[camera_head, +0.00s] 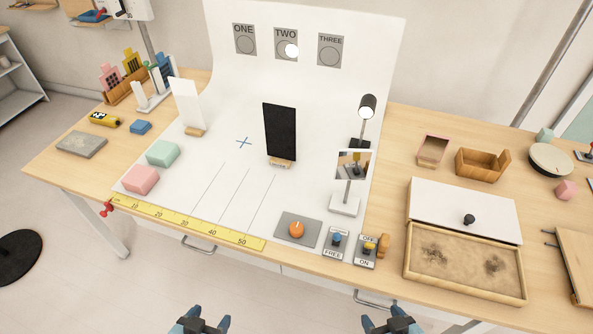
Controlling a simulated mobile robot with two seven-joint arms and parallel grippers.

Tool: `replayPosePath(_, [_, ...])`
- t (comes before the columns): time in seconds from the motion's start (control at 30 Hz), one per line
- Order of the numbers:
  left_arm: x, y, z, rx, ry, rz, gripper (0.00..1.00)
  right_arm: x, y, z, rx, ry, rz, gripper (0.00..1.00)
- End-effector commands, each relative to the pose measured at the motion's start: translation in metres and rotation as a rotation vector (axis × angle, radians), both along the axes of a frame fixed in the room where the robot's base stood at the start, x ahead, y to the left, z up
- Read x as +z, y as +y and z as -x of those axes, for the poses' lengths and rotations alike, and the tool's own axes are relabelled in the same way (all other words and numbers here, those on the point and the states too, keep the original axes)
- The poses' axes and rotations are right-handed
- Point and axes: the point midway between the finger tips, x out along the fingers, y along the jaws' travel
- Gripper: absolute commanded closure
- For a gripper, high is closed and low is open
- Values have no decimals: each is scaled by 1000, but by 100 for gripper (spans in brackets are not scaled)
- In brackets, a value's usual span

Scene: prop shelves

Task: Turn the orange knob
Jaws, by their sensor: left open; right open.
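The orange knob (296,229) sits on a grey square plate (312,238) near the front edge of the white backdrop sheet on the table. A small pale mark shows on top of the knob. My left gripper (201,325) is open and empty at the bottom of the view, in front of the table and to the left of the knob. My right gripper (394,323) is open and empty at the bottom, in front of the table and to the right of the knob. Neither gripper touches anything. Both are cut off by the lower edge.
A yellow ruler (190,224) lies left. A lamp (367,107), a black panel (281,132) and a small mirror stand (345,205) rise behind. A sand tray (465,280) is right.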

Motion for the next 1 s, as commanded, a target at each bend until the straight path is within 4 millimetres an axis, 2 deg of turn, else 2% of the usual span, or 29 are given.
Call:
replayPosePath(0.17, [-13, 0, 0, 0, 1, 2, 31, -15, 33, -40, -22, 85, -134, 31])
replayPosePath(0.3, [-29, -1, 0, 1, 7, 5, 31, -25, 81, -90, -46, 243, -304, 31])
replayPosePath(0.43, [-43, -2, 0, 1, 10, 9, 31, -25, 124, -130, -69, 414, -414, 31])
replayPosePath(0.6, [-58, -3, -1, 1, 8, 14, 31, -14, 170, -172, -122, 634, -469, 31])
replayPosePath(0.8, [-79, -5, -1, 2, 17, 19, 31, 10, 202, -212, -252, 856, -415, 31])
replayPosePath(1.0, [-99, -6, -2, 3, 24, 22, 31, 45, 209, -245, -473, 984, -281, 31])
